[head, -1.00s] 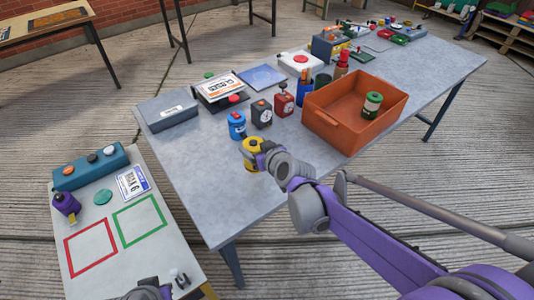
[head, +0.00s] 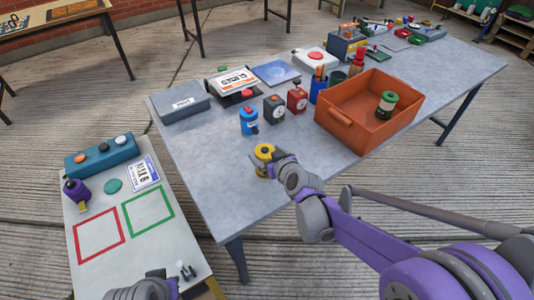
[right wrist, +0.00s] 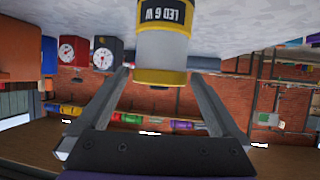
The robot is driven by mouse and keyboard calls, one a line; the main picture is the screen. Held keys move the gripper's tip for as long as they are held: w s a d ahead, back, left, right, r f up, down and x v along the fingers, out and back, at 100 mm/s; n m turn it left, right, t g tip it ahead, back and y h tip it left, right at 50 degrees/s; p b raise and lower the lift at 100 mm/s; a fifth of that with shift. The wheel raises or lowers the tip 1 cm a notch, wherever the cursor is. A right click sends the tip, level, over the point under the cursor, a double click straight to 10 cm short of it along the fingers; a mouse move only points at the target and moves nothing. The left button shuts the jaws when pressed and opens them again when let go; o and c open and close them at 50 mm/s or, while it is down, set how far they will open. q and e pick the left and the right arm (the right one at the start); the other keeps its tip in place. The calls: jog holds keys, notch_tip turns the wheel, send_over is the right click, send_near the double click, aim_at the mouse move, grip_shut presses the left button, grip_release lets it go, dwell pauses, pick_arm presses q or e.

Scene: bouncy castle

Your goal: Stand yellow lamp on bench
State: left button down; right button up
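The yellow lamp (head: 264,153) is at the near side of the grey bench (head: 212,185), upright. My right gripper (head: 273,158) reaches it from the right and hides part of it. In the right wrist view, which is upside down, the lamp (right wrist: 162,50) with its "LED 6 W" label sits between both fingertips, which appear to touch its sides. Whether its base rests on the bench is hard to tell. My left gripper (head: 186,271) is at the bottom of the head view over the small table, mostly out of sight.
An orange bin (head: 345,130) is to the right. The small table (head: 185,245) carries a purple object (head: 76,192) and red and green squares. The bench's front left is clear.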

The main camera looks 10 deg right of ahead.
jog(key=shift+r, duration=0.2)
jog(key=p+v, duration=0.2)
jog(key=v, duration=0.9)
jog(key=s+d+f+m+g+h, duration=0.1)
jog(key=s+d+f+g, duration=0.1)
jog(key=s, duration=0.8)
jog(key=s+d+f+m+g+h, duration=0.1)
jog(key=s+f+g, duration=0.4)
jog(key=s, duration=0.6)
jog(key=shift+s+d+m+h, duration=0.2)
jog(key=shift+d+m+h, duration=0.25)
jog(key=shift+d, duration=0.2)
